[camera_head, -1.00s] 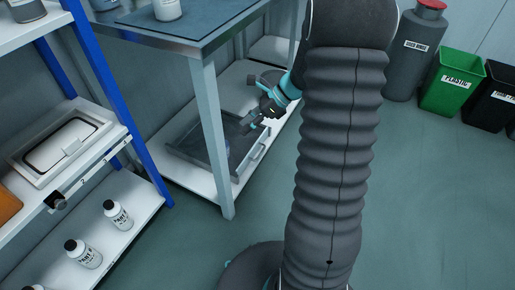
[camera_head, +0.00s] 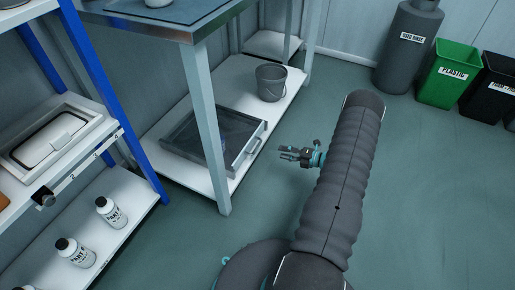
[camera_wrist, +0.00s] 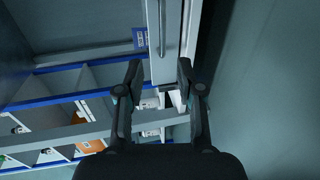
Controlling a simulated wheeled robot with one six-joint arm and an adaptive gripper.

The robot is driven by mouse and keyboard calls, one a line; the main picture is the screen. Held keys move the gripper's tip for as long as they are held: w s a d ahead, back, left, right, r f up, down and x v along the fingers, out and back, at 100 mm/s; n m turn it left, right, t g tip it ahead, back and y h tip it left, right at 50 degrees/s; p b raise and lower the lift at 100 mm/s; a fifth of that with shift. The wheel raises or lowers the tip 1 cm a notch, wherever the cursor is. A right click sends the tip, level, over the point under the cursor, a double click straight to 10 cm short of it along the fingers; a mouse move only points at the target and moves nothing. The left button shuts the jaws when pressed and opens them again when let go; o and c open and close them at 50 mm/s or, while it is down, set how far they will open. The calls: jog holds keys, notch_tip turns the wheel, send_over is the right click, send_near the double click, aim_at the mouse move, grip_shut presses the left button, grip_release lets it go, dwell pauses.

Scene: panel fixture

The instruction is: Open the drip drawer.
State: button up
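The drip drawer (camera_head: 212,139) is a grey, dark-topped unit on the low white shelf under the bench. Its front, with a bar handle (camera_head: 254,145), faces right in the head view, near the shelf edge. I cannot tell whether it is slightly open. My gripper (camera_head: 281,152) is just right of the handle, apart from it, with fingers pointing at the drawer front. In the wrist view the fingers (camera_wrist: 159,66) are spread with nothing between them. The handle (camera_wrist: 163,28) shows beyond the fingertips, a little above the gap, running up the picture on a pale front.
A grey bucket (camera_head: 270,84) stands behind the drawer on the white shelf (camera_head: 180,176). A bench leg (camera_head: 209,130) rises in front of the drawer. A blue-posted rack (camera_head: 105,90) with bottles is at left; bins (camera_head: 447,74) stand far right. The floor right of the shelf is clear.

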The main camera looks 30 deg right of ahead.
aim_at(257, 147)
jog(key=x, duration=1.3)
jog(key=shift+w+f+b, duration=0.3)
jog(key=shift+f, duration=0.05)
grip_shut()
